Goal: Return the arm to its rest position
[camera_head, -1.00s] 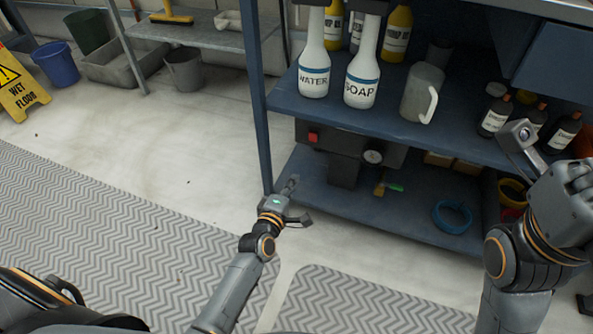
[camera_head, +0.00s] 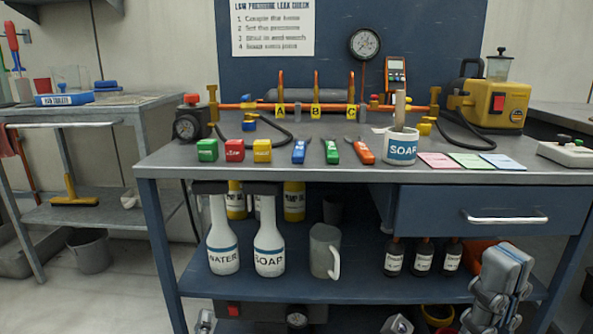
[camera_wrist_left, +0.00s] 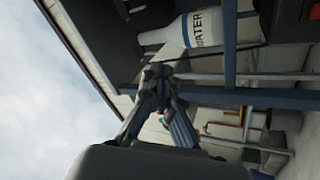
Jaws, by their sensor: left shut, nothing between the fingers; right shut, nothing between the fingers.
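My left gripper (camera_head: 205,322) shows only as a small grey tip at the bottom edge of the head view, in front of the lower shelf. In the left wrist view its fingers (camera_wrist_left: 158,78) are together and hold nothing; the white WATER bottle (camera_wrist_left: 190,32) lies sideways in that picture, beyond the fingertips. My right gripper (camera_head: 507,262) points upward at the lower right, in front of the shelves and below the drawer. Its fingers look closed and empty. Most of both arms is below the head view.
The bench top (camera_head: 345,185) carries colored blocks, clips, a SOAP cup (camera_head: 401,145) and a yellow pump (camera_head: 490,100). The shelf below holds a WATER bottle (camera_head: 222,255), a SOAP bottle (camera_head: 269,255), a jug (camera_head: 325,250) and dark bottles (camera_head: 423,257). A bench leg (camera_head: 160,255) stands at left.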

